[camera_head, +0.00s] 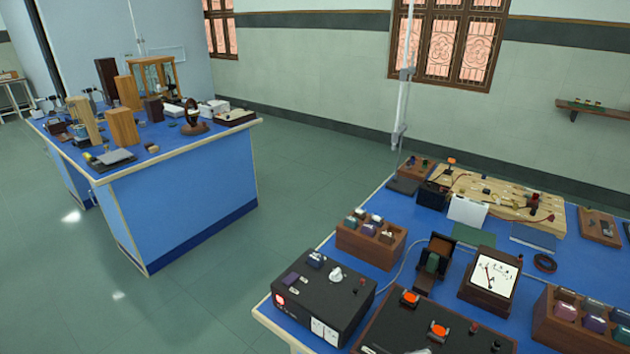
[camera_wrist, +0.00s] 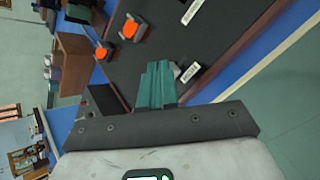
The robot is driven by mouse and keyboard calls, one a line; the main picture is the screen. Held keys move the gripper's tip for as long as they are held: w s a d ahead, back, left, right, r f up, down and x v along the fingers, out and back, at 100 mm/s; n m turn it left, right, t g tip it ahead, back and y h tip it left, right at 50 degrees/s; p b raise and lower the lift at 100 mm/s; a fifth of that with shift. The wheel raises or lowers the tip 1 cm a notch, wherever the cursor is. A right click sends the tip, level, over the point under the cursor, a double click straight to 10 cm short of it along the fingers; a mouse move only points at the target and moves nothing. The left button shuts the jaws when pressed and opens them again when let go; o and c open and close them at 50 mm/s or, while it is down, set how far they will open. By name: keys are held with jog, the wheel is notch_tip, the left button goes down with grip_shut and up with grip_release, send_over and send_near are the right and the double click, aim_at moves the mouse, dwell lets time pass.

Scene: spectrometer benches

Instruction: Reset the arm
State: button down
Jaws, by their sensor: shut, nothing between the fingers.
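My gripper (camera_wrist: 157,84) shows in the wrist view, its green fingers together and empty. Past the fingertips is a black panel (camera_wrist: 190,38) with orange knobs and white labels. I cannot tell whether the fingers touch it. In the head view the same kind of black panel (camera_head: 456,334) with orange knobs lies at the front of the right bench (camera_head: 262,309). My gripper and arm do not show clearly in the head view.
A black power box (camera_head: 322,299), a wooden tray (camera_head: 371,246) and a dial meter (camera_head: 490,281) crowd the right bench. A second blue bench (camera_head: 190,215) with wooden blocks stands at the left. Open green floor (camera_head: 285,215) lies between the benches.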

jog(key=s+d+f+m+g+y, duration=0.1)
jog(key=s+d+f+m+g, duration=0.1)
jog(key=s+m, duration=0.4)
jog(key=s+d+f+m+g+y, duration=0.2)
jog(key=s+m, duration=0.5)
jog(key=s, duration=0.4)
jog(key=s+d+f+m+g+y, duration=0.1)
jog(key=s+f+m+g+y, duration=0.1)
jog(key=s+m, duration=0.5)
jog(key=shift+s+d+f, duration=0.4)
jog(key=shift+s, duration=0.85)
